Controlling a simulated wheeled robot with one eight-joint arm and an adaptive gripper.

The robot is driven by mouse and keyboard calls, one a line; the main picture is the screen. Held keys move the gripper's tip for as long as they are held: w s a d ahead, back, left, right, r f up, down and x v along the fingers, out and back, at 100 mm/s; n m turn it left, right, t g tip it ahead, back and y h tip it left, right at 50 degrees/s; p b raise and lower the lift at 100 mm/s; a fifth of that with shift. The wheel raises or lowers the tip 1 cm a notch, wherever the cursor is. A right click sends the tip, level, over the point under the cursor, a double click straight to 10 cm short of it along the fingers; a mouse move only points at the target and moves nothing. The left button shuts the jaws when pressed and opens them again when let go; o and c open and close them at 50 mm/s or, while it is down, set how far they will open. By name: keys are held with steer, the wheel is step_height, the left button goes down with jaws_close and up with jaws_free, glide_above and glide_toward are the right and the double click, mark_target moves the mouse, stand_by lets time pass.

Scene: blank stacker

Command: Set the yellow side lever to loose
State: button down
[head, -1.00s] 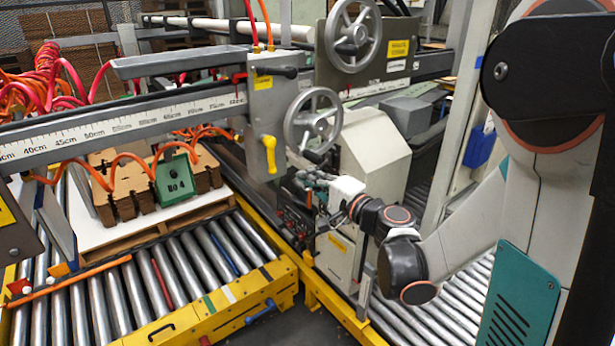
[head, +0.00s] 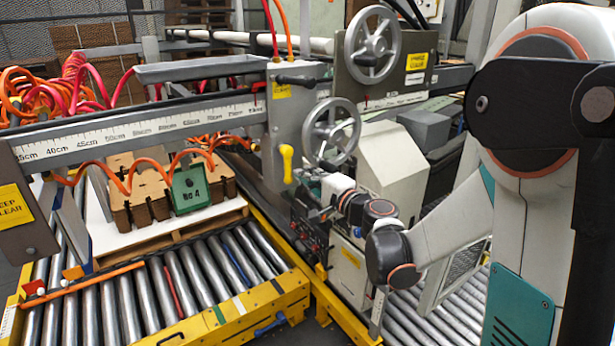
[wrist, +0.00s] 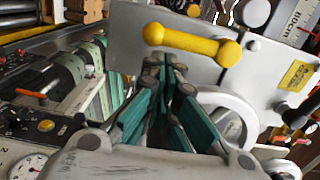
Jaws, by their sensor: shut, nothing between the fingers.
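The yellow side lever (head: 287,163) hangs from the grey measuring head (head: 292,120) on the ruler beam, its grip pointing down in the head view. In the wrist view the yellow lever (wrist: 192,44) lies across the upper middle, beyond my fingertips and apart from them. My gripper (wrist: 172,75) has its teal fingers together with nothing between them. In the head view my gripper (head: 318,212) is small and partly hidden, to the lower right of the lever.
A silver handwheel (head: 331,130) is just right of the lever, with a larger handwheel (head: 374,45) above. A control panel with a gauge (wrist: 30,165) shows at the wrist view's lower left. The roller conveyor (head: 150,290) and green box (head: 188,190) lie left.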

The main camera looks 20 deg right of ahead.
steer(key=shift+s+a+f+m+b, duration=0.15)
steer(key=shift+a+m, duration=0.1)
steer(key=shift+m, duration=0.15)
steer(key=shift+w+a+f+m+b, duration=0.1)
steer(key=shift+a+m+b, duration=0.1)
steer(key=shift+m, duration=0.2)
steer(key=s+a+r+m, duration=0.2)
steer(key=a+m, duration=0.6)
steer(key=m, duration=0.5)
steer(key=shift+s+a+m+t, duration=0.15)
steer(key=shift+s+m+t, duration=0.25)
steer(key=shift+a+r, duration=0.1)
steer(key=shift+r, duration=0.05)
stand_by(0.4)
steer(key=shift+s, duration=0.15)
